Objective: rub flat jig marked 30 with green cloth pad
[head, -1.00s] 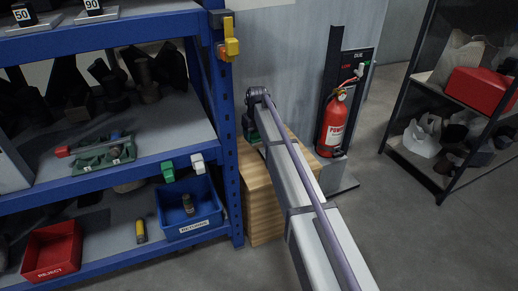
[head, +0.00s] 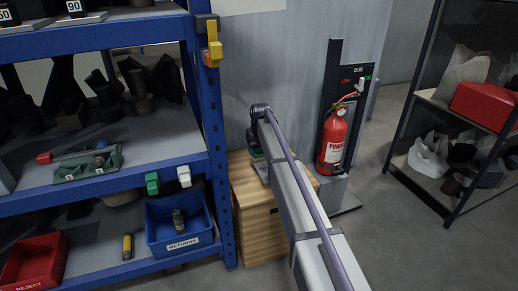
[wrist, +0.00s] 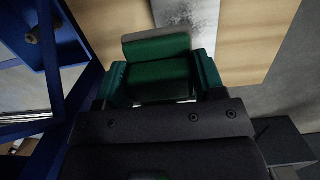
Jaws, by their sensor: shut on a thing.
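My gripper (wrist: 158,82) is shut on a green cloth pad (wrist: 160,76), with one teal finger at each side of it in the wrist view. In the head view the pad (head: 257,154) shows only as a small green patch below the arm's end, over the wooden cabinet. A flat grey metal plate (wrist: 190,22), apparently the jig, lies on the cabinet top just beyond the pad. Part of the plate is hidden by the pad, and I cannot read its mark. Whether the pad touches the plate is unclear.
The wooden cabinet (head: 262,222) stands between a blue shelf rack (head: 215,140) and a red fire extinguisher (head: 333,140). The rack holds a blue returns bin (head: 180,245) and a red reject bin (head: 35,262). A dark rack (head: 415,145) stands at right; floor between is clear.

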